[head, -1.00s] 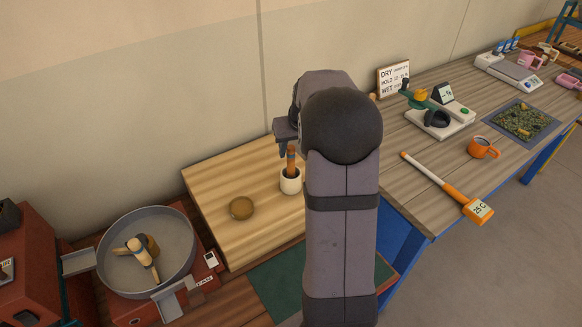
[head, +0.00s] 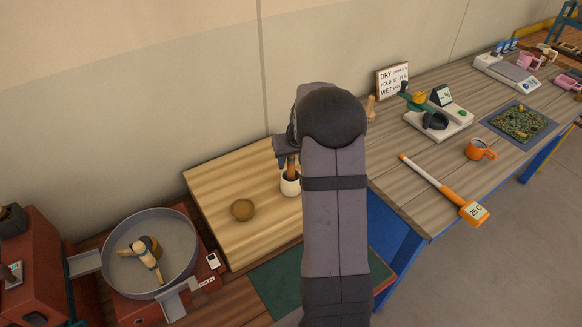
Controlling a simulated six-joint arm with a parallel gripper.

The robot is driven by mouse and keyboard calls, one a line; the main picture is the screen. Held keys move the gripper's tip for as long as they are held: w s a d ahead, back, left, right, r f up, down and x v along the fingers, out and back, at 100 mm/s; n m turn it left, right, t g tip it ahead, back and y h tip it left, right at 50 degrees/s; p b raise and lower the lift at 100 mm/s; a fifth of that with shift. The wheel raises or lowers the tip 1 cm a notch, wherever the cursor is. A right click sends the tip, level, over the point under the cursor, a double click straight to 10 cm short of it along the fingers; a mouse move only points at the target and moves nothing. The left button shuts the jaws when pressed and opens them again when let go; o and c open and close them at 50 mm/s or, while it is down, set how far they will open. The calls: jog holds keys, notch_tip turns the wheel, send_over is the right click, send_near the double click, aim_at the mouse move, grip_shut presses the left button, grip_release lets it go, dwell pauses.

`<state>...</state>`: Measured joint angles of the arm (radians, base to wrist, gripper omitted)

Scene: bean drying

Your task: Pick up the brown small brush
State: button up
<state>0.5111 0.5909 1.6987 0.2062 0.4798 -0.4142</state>
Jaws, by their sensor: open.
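My gripper (head: 287,154) is directly above the cup, around or right beside the upper part of the brush; I cannot tell which from this angle. Its jaws are open. The arm covers part of the area to the right of the cup, and the top of the brush is hidden by the gripper.
A round grey pan (head: 185,235) holding a wooden-handled tool (head: 145,252) stands further left. A white sign (head: 392,80) and a thermometer-like orange tool (head: 450,193) lie right of the arm.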

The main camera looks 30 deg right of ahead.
jog(key=shift+x, duration=1.1)
grip_shut()
notch_tip(320, 180, up, 10)
jog(key=b, duration=0.2)
jog(key=shift+b, duration=0.4)
jog(key=w+a+f+g+y+p, duration=0.1)
jog(key=a+p, duration=0.2)
jog(key=a, duration=0.4)
jog(key=w+a+f+y+p, duration=0.1)
jog(key=a+y+p, duration=0.1)
jog(key=a, duration=0.6)
jog(key=shift+f+m+g+p, duration=0.3)
jog(key=shift+f+g+p, duration=0.05)
jog(key=shift+g+p, duration=0.1)
